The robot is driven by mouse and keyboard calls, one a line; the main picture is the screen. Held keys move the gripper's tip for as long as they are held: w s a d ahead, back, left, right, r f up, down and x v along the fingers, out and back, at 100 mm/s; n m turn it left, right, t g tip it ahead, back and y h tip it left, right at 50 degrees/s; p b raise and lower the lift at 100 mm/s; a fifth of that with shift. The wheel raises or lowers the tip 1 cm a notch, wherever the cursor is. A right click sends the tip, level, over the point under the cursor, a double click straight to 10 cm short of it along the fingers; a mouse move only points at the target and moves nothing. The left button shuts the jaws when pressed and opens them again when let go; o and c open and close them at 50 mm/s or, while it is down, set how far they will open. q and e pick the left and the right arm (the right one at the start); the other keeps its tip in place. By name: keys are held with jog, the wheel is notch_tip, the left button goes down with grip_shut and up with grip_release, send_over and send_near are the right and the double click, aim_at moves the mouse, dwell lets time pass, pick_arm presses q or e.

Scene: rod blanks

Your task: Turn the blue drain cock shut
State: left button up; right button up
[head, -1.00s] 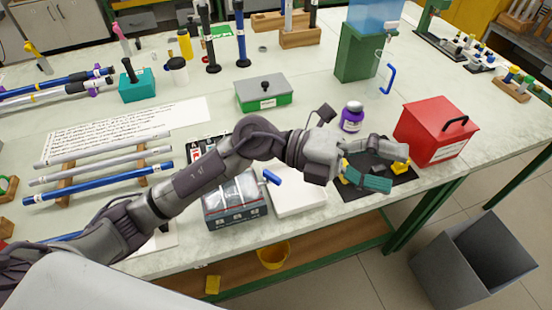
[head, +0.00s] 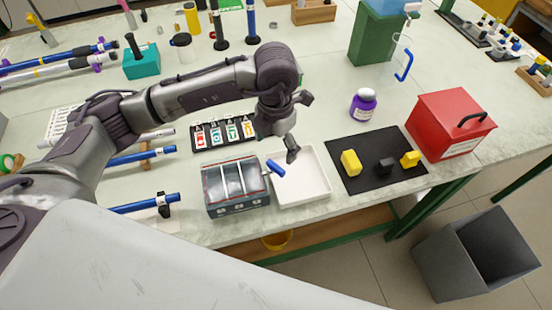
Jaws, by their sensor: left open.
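The blue drain cock (head: 275,168) sticks out from the right side of a grey box-like tank (head: 235,208) with clear compartments on top. Its handle slants up and to the left, over the edge of a white tray (head: 318,180). My left gripper (head: 292,155) points down just above and to the right of the cock, over the tray's back left part. It is open and looks empty, apart from the handle. My right gripper is out of view.
A label rack (head: 223,133) stands behind the tank. A black mat (head: 375,181) with yellow and black pieces lies right of the tray. A purple jar (head: 363,104) and a red box (head: 452,124) stand farther back. The table edge is close in front.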

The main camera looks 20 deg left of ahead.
aim_at(276, 166)
pick_arm(q)
notch_tip(276, 166, down, 8)
jog(key=shift+r+p, duration=0.15)
jog(key=shift+p, duration=0.5)
jog(key=c, duration=1.2)
